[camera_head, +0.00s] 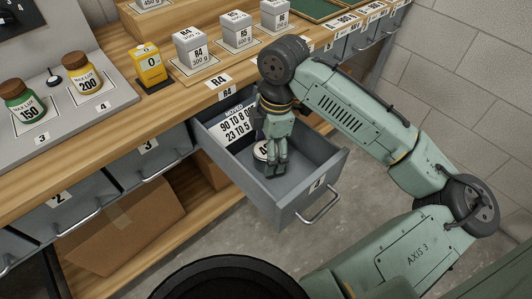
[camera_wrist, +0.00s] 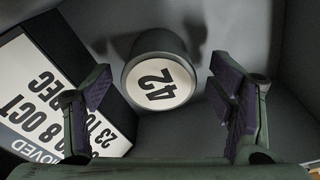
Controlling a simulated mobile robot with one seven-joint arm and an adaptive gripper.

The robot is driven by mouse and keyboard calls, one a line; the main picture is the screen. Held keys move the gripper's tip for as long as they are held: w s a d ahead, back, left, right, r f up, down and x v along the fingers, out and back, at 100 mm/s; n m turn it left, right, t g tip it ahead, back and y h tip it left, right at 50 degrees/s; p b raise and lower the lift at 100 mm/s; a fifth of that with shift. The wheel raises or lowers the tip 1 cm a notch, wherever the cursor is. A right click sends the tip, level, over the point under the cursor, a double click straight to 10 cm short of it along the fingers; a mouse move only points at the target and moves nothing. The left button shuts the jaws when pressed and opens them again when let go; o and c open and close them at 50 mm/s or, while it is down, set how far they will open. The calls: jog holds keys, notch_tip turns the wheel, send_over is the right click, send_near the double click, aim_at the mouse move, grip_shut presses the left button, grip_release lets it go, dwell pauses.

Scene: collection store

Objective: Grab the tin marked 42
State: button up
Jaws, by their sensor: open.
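The tin marked 42 (camera_wrist: 162,82) is round and grey with a white top label, and stands in the open drawer. In the wrist view it lies just beyond my gripper (camera_wrist: 160,112), roughly centred between the two spread fingers. Neither finger appears to touch it. In the head view my gripper (camera_head: 276,158) points down into the drawer (camera_head: 307,165), and it hides most of the tin (camera_head: 261,151). My gripper is open and empty.
A printed card (camera_head: 236,128) lies in the drawer beside the tin. The drawer walls stand close around my gripper.

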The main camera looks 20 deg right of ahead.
notch_tip(320, 180, down, 2)
jog(key=shift+a, duration=0.15)
jog(key=c, duration=1.3)
